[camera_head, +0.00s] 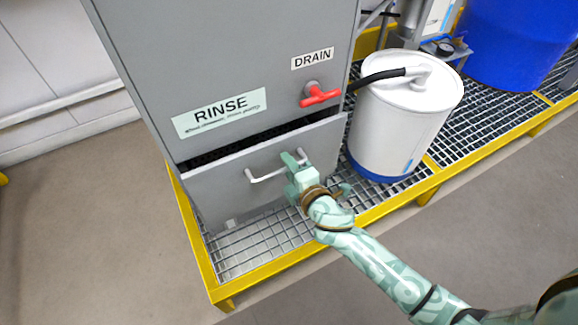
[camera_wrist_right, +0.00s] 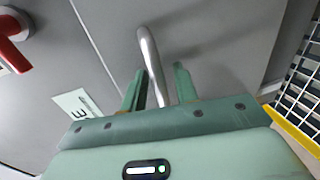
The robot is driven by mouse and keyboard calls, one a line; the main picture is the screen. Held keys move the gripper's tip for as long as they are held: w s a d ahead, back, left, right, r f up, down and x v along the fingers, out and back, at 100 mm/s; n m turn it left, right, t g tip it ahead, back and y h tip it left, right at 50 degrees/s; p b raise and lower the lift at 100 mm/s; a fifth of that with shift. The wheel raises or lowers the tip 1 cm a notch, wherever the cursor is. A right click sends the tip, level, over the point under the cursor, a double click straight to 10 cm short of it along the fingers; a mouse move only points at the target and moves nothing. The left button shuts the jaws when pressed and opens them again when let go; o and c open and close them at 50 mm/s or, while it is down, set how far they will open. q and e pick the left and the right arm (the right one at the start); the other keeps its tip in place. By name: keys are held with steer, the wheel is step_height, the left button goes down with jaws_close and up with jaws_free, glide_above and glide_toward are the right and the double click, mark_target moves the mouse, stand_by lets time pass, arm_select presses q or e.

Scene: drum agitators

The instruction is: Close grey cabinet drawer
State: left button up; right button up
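The grey cabinet (camera_head: 235,50) stands on a grated platform. Its bottom drawer (camera_head: 225,190) is pulled out partway, with a dark gap showing along its top edge. The drawer's light metal handle (camera_head: 264,176) is on its front and also shows in the right wrist view (camera_wrist_right: 150,55). My right gripper (camera_head: 294,163) is at the right end of the handle. In the right wrist view, the handle bar passes between the two green fingers (camera_wrist_right: 160,88), with narrow gaps on both sides. My left gripper is not in view.
A red valve handle (camera_head: 320,96) sticks out above the drawer, below the DRAIN label. A white drum (camera_head: 400,120) with a black hose stands close to the drawer's right. A yellow edge (camera_head: 262,272) borders the grating. Floor to the left is clear.

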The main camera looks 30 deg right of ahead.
jaws_close()
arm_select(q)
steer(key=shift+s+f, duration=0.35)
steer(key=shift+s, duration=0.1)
arm_select(e)
steer(key=w, duration=0.4)
steer(key=shift+r, duration=0.15)
jaws_free()
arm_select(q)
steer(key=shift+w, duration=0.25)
arm_select(e)
steer(key=shift+a, duration=0.1)
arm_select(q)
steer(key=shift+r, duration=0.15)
